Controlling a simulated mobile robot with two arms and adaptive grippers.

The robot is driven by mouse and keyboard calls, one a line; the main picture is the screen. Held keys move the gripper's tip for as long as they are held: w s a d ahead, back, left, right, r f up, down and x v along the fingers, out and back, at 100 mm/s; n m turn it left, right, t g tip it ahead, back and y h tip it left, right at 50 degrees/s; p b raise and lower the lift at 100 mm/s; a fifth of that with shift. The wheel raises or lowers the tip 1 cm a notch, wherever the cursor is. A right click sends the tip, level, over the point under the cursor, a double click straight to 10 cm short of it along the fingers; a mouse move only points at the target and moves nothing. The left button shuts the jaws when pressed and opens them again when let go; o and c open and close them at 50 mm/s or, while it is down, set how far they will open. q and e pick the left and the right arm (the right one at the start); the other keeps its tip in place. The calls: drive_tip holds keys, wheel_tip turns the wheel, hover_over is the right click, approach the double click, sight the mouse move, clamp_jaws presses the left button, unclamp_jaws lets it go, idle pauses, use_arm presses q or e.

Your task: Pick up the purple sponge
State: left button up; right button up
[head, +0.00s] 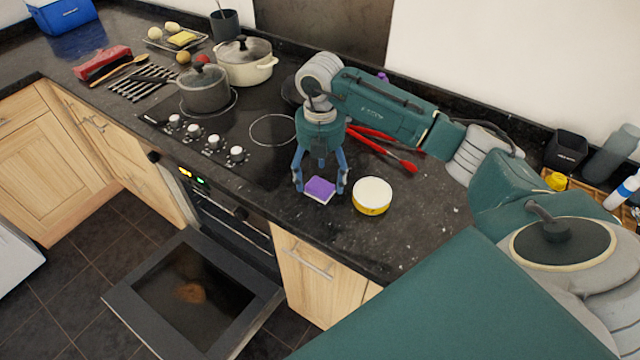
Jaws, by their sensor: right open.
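The purple sponge (319,188) lies flat on the dark granite counter, near its front edge and right of the hob. It has a purple top and a pale lower layer. My right gripper (320,187) points down over the sponge with its blue fingers open. One finger is left of the sponge and one is right of it. I cannot tell whether the fingers touch it. My left gripper is not in the head view.
A yellow and white tub (372,196) stands close to the right of the sponge. Red tongs (385,145) lie behind the tub. Pots (204,90) stand on the hob to the left. The oven door (195,295) hangs open below. Bare counter (420,225) lies right of the tub.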

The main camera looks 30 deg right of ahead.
sight(320, 189)
drive_tip(key=shift+a+f, duration=0.1)
drive_tip(key=shift+f, duration=1.05)
drive_tip(key=c, duration=0.8)
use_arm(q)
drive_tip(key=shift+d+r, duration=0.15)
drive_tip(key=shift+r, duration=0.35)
use_arm(e)
drive_tip(key=c, duration=0.3)
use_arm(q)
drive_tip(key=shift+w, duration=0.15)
